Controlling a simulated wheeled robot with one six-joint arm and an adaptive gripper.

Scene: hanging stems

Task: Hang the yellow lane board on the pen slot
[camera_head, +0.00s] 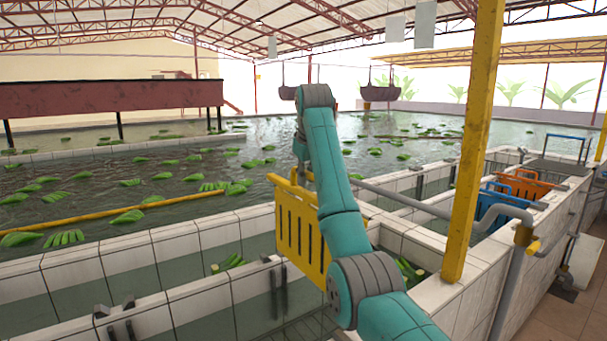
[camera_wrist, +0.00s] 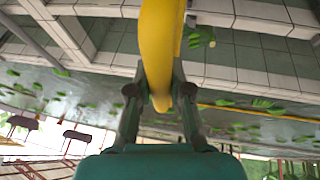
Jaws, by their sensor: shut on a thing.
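The yellow lane board (camera_head: 296,230), a slotted panel, hangs upright from my gripper above the tiled pens, partly behind my arm. In the wrist view the yellow board (camera_wrist: 158,45) is seen edge-on between the two fingers. My gripper (camera_wrist: 160,92) is shut on the board's top part; in the head view my arm mostly hides it. A dark metal pen slot (camera_head: 277,287) is fixed to the tiled wall, below and left of the board and apart from it. Another pair of slot brackets (camera_head: 118,318) is at the lower left.
A yellow post (camera_head: 474,140) stands right of my arm. A blue board (camera_head: 503,206) and an orange board (camera_head: 524,186) hang over pens at the right. Grey pipes (camera_head: 440,203) run along there. Green banana bunches (camera_head: 66,238) float in the water. Tiled walls (camera_head: 180,245) divide the pens.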

